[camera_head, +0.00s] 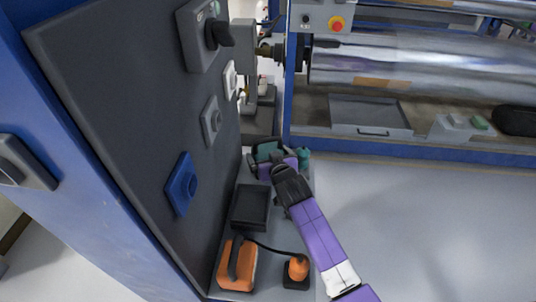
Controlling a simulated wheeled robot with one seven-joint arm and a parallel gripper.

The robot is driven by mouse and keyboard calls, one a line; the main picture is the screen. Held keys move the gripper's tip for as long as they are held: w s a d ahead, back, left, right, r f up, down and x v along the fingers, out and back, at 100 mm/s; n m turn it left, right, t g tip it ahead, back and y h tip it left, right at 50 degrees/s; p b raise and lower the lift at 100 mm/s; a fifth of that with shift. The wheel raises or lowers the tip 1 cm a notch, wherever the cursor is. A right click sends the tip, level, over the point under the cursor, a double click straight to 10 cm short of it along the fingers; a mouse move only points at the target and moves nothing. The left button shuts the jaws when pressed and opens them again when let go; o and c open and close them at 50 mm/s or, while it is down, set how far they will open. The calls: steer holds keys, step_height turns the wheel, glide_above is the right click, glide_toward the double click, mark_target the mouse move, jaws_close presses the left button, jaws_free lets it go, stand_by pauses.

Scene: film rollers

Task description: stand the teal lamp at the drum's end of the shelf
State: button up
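The teal lamp (268,148) shows as a teal and dark shape at the far end of the narrow grey shelf (275,243), the end toward the big silver drum (405,62). A smaller teal part (304,156) shows just right of my wrist; I cannot tell if it belongs to the same lamp. My purple arm reaches in from the lower right. My gripper (272,160) is at the teal shape and overlaps it in the picture. My wrist hides its fingertips, so I cannot tell whether it grips the lamp or whether the lamp touches the shelf.
A black tray (251,206) lies mid-shelf. Nearer are an orange case with a dark handle (237,265) and an orange knob-shaped piece on a black base (297,269), with a black cable between them. A dark panel with switches (140,110) walls the left side. Open floor lies right.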

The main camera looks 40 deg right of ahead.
steer(key=shift+r, duration=0.25)
steer(key=v, duration=1.2)
steer(key=shift+s+f, duration=0.1)
